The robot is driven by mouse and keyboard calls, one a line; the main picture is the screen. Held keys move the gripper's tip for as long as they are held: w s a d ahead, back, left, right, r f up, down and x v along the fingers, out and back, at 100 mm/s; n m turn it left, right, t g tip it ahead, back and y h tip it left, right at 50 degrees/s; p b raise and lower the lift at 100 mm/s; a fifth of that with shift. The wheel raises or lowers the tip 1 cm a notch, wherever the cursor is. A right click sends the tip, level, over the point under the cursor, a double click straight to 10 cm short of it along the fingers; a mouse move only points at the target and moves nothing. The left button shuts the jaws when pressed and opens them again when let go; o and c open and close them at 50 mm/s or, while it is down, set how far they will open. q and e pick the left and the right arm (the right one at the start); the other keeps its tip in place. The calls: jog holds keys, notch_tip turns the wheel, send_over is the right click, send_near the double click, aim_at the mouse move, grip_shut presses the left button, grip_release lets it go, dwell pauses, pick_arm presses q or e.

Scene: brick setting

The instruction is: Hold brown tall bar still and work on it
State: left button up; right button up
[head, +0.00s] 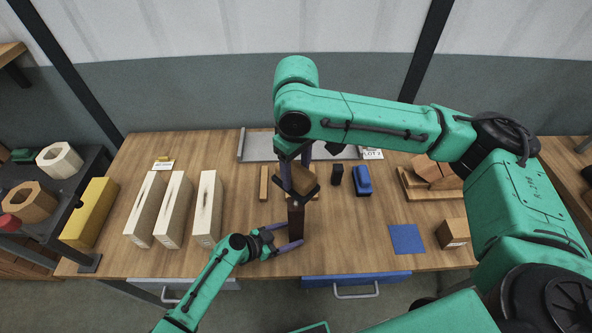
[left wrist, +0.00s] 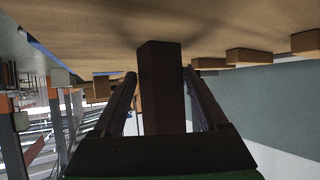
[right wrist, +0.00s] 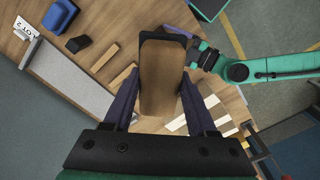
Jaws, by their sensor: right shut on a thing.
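The brown tall bar (head: 296,222) stands upright near the table's front edge. In the left wrist view the bar (left wrist: 162,85) rises between the fingers of my left gripper (left wrist: 162,85), with a thin gap showing at the left finger. In the head view my left gripper (head: 289,237) reaches around the bar from the left, low down, and is open. My right gripper (head: 298,176) is shut on a brown wooden block (right wrist: 160,80) right above the bar's top. Whether block and bar touch is hidden in the head view.
Several pale blocks (head: 174,210) and a yellow box (head: 90,213) stand at left. A blue object (head: 362,180), a blue square (head: 406,239) and a brown cube (head: 452,233) lie at right. A grey tray (head: 258,146) lies at the back.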

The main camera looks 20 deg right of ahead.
pick_arm(q)
jog(key=shift+x, duration=0.9)
jog(key=c, duration=0.5)
